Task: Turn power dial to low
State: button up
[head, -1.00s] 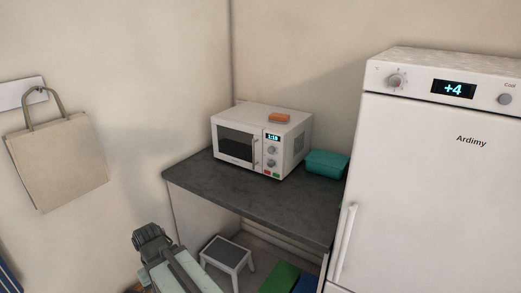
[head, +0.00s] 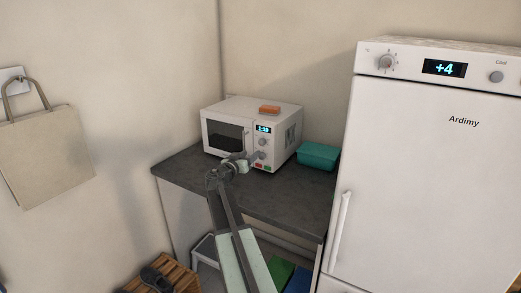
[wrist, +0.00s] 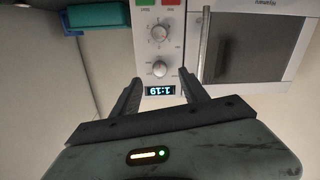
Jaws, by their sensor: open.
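A white microwave (head: 223,134) stands on the dark counter, its display (head: 263,129) lit. In the wrist view the panel appears upside down, with two round dials: one next to the display (wrist: 160,69) and one nearer the buttons (wrist: 160,33). Their labels are too small to read, so I cannot tell which is the power dial. My gripper (head: 250,160) is in front of the panel and partly covers its lower part in the head view. In the wrist view my gripper (wrist: 160,88) is open and empty, its fingers either side of the display, apparently apart from the dials.
The microwave door handle (wrist: 211,47) is beside the panel. An orange block (head: 269,109) lies on top of the microwave. A teal container (head: 319,155) stands to its right, before a white fridge (head: 430,175). The dark counter (head: 290,205) is clear in front.

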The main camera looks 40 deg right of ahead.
aim_at(261, 143)
jog(key=x, duration=0.6)
jog(key=r+x, duration=0.1)
jog(key=x, duration=0.2)
jog(key=shift+s, duration=0.1)
jog(key=shift+r, duration=0.1)
jog(key=shift+c, duration=0.3)
jog(key=c, duration=1)
jog(key=shift+d, duration=0.25)
grip_shut()
jog(key=shift+a, duration=0.3)
